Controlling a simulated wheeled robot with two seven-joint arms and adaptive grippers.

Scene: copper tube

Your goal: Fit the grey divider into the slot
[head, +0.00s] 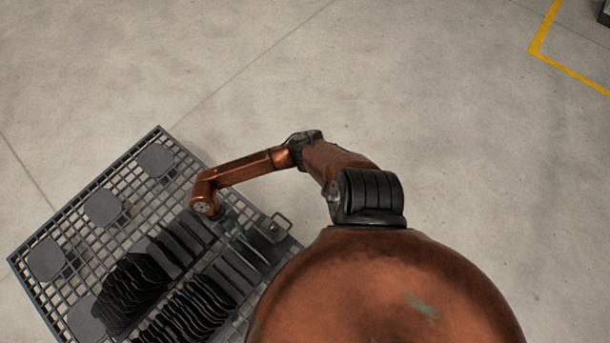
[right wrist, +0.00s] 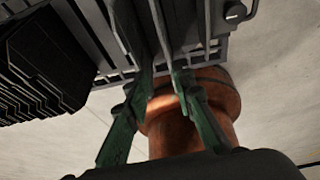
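My right gripper (head: 238,238) reaches down over the right side of a grey grid rack, beside rows of upright dark plates. In the right wrist view its two green fingers (right wrist: 153,50) stand apart with a visible gap between them. Dark grey surfaces show behind and between the fingertips, and I cannot tell whether one is a divider. Several thin grey dividers (head: 181,236) stand upright near the gripper in the head view. I cannot single out the task's divider or its slot. My left gripper is not in view.
The grid rack (head: 45,218) holds two rows of dark plates and several flat grey pads (head: 102,208) along its left side. A small grey block with a handle (head: 274,228) sits right of the gripper. Bare concrete floor surrounds the rack.

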